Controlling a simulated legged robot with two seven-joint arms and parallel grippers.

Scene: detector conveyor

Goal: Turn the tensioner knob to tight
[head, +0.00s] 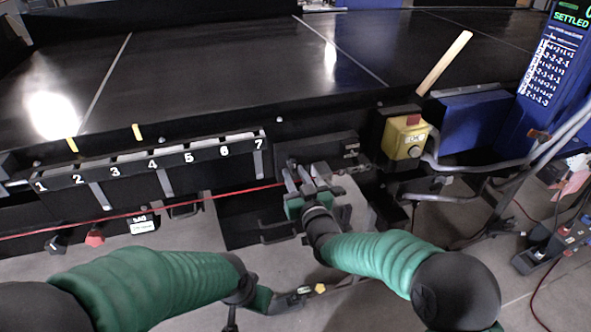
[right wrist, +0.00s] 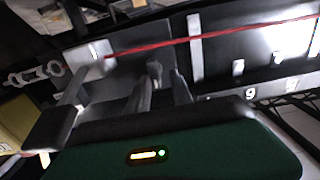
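My right gripper (head: 303,176) is at the black frame plate below the belt, just right of the number 7. In the right wrist view its fingers (right wrist: 125,80) stand apart. A dark, round-topped piece (right wrist: 153,72), possibly the tensioner knob, shows between them, closer to the right-hand finger. Whether a finger touches it cannot be made out, and no tight mark is readable. A red cord (head: 150,209) runs to this spot; it also shows in the right wrist view (right wrist: 200,40). My left gripper (head: 285,300) is low at the bottom centre, its fingers unclear.
A numbered rail (head: 135,165) runs along the conveyor (head: 220,70) front. Right of my right gripper are a yellow button box (head: 404,138), a blue bin (head: 475,120) and a blue display post (head: 555,65) reading SETTLED.

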